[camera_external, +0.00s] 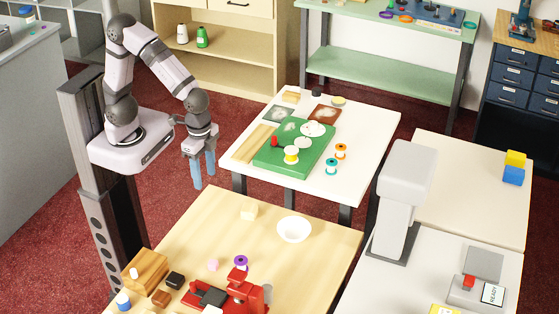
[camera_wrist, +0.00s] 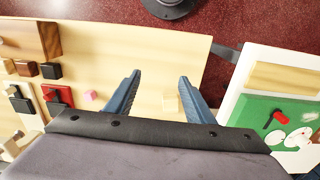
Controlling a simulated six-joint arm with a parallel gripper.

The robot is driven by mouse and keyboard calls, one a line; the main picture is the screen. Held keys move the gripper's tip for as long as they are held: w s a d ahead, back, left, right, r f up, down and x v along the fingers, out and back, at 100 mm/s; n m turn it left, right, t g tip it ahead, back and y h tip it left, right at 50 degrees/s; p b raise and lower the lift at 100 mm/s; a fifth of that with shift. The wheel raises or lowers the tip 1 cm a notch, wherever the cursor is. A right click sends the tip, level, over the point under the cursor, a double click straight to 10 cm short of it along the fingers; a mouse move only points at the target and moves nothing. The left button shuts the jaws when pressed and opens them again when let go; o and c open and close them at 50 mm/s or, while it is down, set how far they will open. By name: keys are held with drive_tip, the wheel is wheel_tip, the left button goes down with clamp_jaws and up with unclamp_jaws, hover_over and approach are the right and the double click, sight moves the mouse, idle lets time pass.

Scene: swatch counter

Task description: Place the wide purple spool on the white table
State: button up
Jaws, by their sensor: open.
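The purple spool (camera_external: 240,261) stands on the wooden table, just behind a red machine, in the external view. I cannot make it out in the wrist view.

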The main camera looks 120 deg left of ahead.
drive_tip(key=s+a+f, duration=0.2)
drive_tip(key=s, duration=0.6)
drive_tip(key=shift+s+a, duration=0.2)
drive_tip(key=shift+s, duration=0.1)
drive_tip(key=shift+o, duration=0.5)
drive_tip(key=shift+s+f, duration=0.25)
drive_tip(key=shift+s, duration=0.15)
drive_tip(key=shift+w, duration=0.15)
drive_tip(key=m+t+b, duration=0.1)
drive_tip(key=t+b, duration=0.2)
drive_tip(key=t, duration=0.1)
hover_over(241, 260)
drive_tip(key=s, duration=0.3)
wheel_tip(241, 260, down, 4)
drive_tip(key=shift+h, duration=0.3)
drive_tip(key=shift+w+p+x, duration=0.2)
drive_tip(key=shift+p+x, duration=0.5)
drive_tip(key=shift+x, duration=0.7)
drive_tip(key=shift+w+p+x, duration=0.2)
drive_tip(key=shift+p+x, duration=0.5)
drive_tip(key=shift+x, duration=0.7)
drive_tip(key=shift+w+a+f, duration=0.1)
drive_tip(key=shift+w+f, duration=0.15)
drive_tip(key=shift+f, duration=0.25)
